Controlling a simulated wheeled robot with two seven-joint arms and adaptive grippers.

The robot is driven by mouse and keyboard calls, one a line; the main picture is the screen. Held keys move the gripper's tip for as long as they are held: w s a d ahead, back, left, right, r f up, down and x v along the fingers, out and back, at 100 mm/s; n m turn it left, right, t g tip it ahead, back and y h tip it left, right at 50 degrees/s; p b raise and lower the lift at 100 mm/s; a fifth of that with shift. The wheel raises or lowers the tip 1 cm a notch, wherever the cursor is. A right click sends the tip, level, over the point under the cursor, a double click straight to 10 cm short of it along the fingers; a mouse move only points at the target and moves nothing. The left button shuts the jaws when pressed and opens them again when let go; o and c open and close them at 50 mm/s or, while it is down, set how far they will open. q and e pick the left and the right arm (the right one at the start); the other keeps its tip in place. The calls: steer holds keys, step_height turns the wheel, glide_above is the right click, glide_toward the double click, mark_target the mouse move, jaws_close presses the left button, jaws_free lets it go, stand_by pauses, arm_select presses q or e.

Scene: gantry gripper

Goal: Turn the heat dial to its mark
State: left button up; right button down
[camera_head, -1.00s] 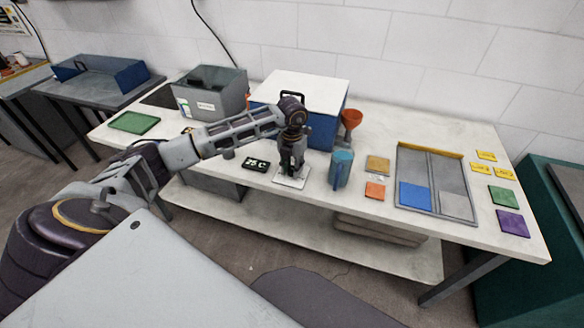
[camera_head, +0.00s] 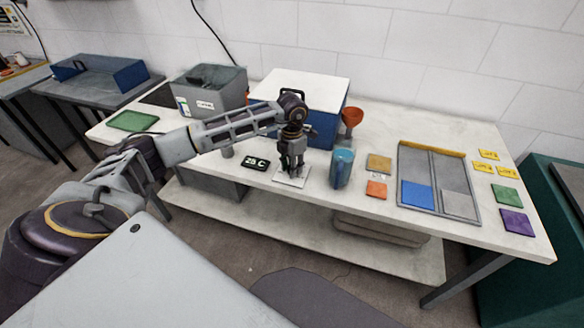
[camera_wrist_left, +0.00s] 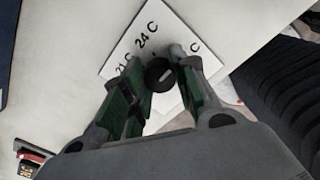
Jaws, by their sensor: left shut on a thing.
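The heat dial is a dark round knob (camera_wrist_left: 160,74) with a short light line on its top, on a white plate (camera_wrist_left: 126,48) printed with temperature marks. "21 C" and "24 C" are readable; another mark ending in "C" is partly hidden by a finger. My left gripper (camera_wrist_left: 156,82) points down over the plate, its fingers shut on the knob from both sides. In the head view the left gripper (camera_head: 292,163) hides the knob, and part of the white plate (camera_head: 290,178) shows below it. A black display (camera_head: 255,162) left of the plate appears to read "25 C". My right gripper is not in view.
A blue mug (camera_head: 341,168) stands close to the right of the plate. Behind are a white-topped blue box (camera_head: 310,90) and an orange funnel (camera_head: 351,118). A grey bin (camera_head: 210,92) stands back left. A divided tray (camera_head: 437,180) and coloured squares lie to the right.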

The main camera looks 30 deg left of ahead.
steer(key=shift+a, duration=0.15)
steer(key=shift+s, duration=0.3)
arm_select(q)
steer(key=o, duration=0.8)
steer(key=shift+c, duration=0.2)
steer(key=shift+o, duration=1)
steer(key=shift+r, duration=0.1)
steer(key=shift+o, duration=0.3)
steer(key=shift+w+r, duration=0.25)
steer(key=shift+r, duration=0.25)
step_height(320, 180, up, 11)
steer(key=shift+s, duration=0.25)
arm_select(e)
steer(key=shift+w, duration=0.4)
arm_select(q)
steer(key=shift+f, duration=0.1)
